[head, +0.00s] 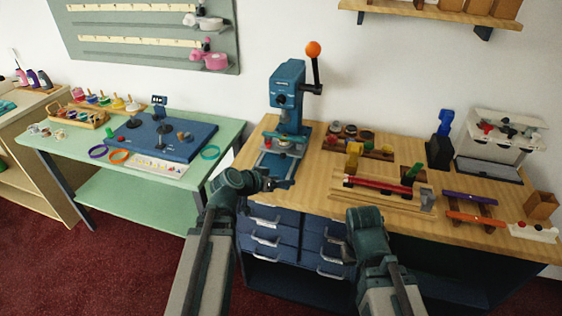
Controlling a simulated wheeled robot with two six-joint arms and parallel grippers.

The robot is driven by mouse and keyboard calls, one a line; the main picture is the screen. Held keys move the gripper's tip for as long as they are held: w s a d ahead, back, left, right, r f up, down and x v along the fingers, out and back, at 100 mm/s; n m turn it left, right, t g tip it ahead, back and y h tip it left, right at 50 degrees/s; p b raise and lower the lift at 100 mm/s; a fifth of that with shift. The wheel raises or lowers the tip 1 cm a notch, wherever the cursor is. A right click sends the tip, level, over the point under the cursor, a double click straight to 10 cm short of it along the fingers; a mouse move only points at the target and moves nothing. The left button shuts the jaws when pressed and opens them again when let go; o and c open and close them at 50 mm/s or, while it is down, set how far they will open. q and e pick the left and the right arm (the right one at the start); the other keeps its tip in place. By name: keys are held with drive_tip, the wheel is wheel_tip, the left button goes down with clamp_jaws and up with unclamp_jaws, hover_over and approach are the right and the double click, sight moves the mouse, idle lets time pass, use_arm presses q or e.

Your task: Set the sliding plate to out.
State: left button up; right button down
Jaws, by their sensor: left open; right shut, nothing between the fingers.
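The blue press (287,90) stands at the left end of the wooden counter, with its orange-knobbed lever (313,50) upright. The sliding plate seems to be the flat blue piece (272,163) at the foot of the press, with round pale parts above it. How far out it sits is too small to tell. My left gripper (284,184) is open at the counter's front edge, just in front of and below the plate. I cannot tell whether it touches the plate. My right gripper (347,256) is shut and empty, low in front of the drawers.
On the counter, right of the press, are a rack of round pots (350,137), a red bar fixture (382,185) and purple and orange strips (470,197). Blue drawers (268,240) are under the counter. A green table (110,200) stands to the left.

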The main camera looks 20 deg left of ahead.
sight(281, 156)
use_arm(q)
drive_tip(key=w+a+r+n+t+y, duration=0.1)
drive_tip(key=w+a+r+t, duration=0.15)
drive_tip(key=a, duration=0.55)
drive_tip(key=b+x, duration=0.5)
drive_tip(key=x, duration=0.6)
drive_tip(key=shift+w+d+f, duration=0.1)
drive_tip(key=shift+w, duration=0.1)
drive_tip(key=shift+b+x, duration=0.35)
drive_tip(key=shift+x, duration=0.45)
clamp_jaws()
